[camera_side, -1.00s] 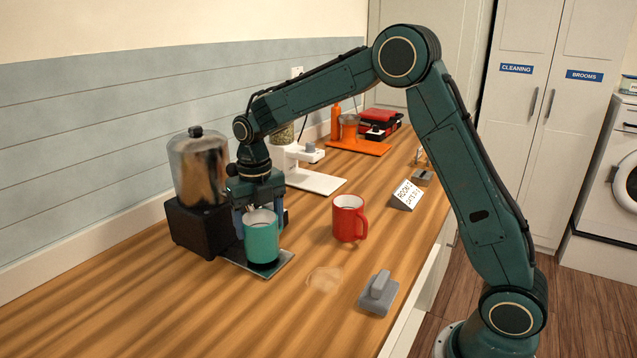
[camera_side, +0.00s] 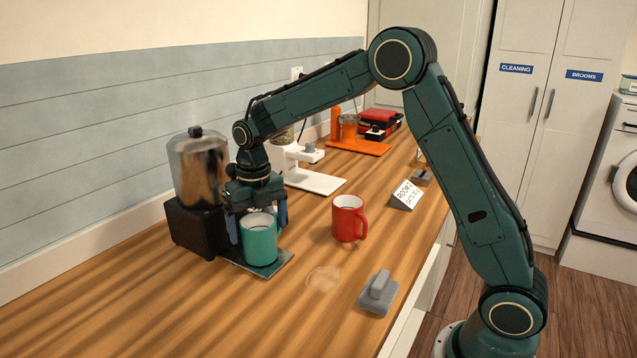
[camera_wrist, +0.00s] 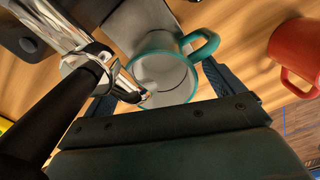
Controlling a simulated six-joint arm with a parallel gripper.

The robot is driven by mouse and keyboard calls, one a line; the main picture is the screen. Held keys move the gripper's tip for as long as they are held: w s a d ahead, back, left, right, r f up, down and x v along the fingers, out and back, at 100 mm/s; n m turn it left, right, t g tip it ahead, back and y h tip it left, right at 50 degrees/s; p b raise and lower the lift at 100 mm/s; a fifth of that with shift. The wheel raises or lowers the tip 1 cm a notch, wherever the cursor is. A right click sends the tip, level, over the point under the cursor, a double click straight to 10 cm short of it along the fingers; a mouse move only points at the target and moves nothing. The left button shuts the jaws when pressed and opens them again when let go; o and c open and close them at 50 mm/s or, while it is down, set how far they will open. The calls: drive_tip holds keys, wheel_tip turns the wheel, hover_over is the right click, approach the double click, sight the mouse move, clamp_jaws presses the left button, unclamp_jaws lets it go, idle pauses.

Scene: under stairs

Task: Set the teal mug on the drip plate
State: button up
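The teal mug (camera_side: 259,245) stands upright on the dark drip plate (camera_side: 281,263) in front of the coffee dispenser (camera_side: 198,175). My gripper (camera_side: 258,230) is over the mug with its blue fingers apart, one on each side. In the wrist view my gripper (camera_wrist: 158,84) straddles the teal mug (camera_wrist: 158,46), whose handle points to the upper right near one finger. Gaps show between fingers and mug. The drip plate (camera_wrist: 128,22) shows behind the mug, and the dispenser's metal spout and black lever cross the left of that view.
A red mug (camera_side: 347,220) stands to the right, also in the wrist view (camera_wrist: 298,50). A grey tool (camera_side: 379,293) lies near the counter's front edge. A white scale-like stand (camera_side: 315,180), a sign (camera_side: 406,195) and an orange stand (camera_side: 357,146) are farther back. The near-left counter is clear.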

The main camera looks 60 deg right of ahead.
drive_tip(key=shift+s+f, duration=0.15)
drive_tip(key=shift+f, duration=0.2)
wheel_tip(320, 180, up, 13)
idle(0.7)
idle(0.5)
drive_tip(key=s+r+m+t, duration=0.1)
drive_tip(key=s+r+m, duration=0.2)
drive_tip(key=s+m, duration=0.5)
drive_tip(key=s+r+m+t, duration=0.2)
drive_tip(key=s+m, duration=0.6)
drive_tip(key=s+f+m+t, duration=0.1)
drive_tip(key=s+f+m, duration=0.1)
drive_tip(key=s+m, duration=0.5)
drive_tip(key=s+a+f+m+t, duration=0.1)
drive_tip(key=s+f+m, duration=0.2)
drive_tip(key=s+m, duration=0.4)
drive_tip(key=shift+s+m, duration=0.15)
drive_tip(key=shift+m, duration=0.45)
